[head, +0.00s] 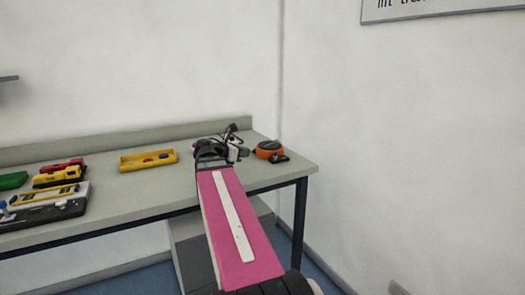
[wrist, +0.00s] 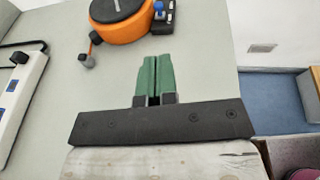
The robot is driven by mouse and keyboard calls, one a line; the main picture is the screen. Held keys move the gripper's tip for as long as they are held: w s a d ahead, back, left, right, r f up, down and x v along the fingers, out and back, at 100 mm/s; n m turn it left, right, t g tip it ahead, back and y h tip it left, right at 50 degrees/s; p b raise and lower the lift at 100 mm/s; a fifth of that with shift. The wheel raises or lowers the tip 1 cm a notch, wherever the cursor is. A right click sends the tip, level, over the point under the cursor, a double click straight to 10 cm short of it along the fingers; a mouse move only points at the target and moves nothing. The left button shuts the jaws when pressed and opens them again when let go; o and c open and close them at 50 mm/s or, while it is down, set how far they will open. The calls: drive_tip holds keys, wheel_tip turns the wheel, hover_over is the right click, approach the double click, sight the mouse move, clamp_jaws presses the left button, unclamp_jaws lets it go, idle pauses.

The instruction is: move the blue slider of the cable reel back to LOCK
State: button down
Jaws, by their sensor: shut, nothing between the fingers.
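The cable reel is an orange round body with a dark top (wrist: 112,14) at the top of the wrist view, cut off by the frame edge. It also shows in the head view (head: 268,150) near the bench's right end. A black block (wrist: 160,24) is on its right side, with the small blue slider (wrist: 158,8) on it near the top edge. No LOCK marking is readable. My gripper (wrist: 153,62) has green fingers, shut and empty, pointing toward the reel and apart from it. In the head view, my gripper (head: 243,152) is just left of the reel.
A crank-like orange arm with a grey knob (wrist: 86,60) sticks out from the reel. A white device with blue parts (wrist: 18,88) lies at the left. The yellow tray (head: 149,160) and several tools are further left. The bench's right edge is close.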

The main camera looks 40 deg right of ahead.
sight(274, 153)
drive_tip(key=shift+w, duration=0.2)
drive_tip(key=shift+d+f, duration=0.15)
drive_tip(key=shift+d, duration=0.35)
drive_tip(key=x, duration=1.3)
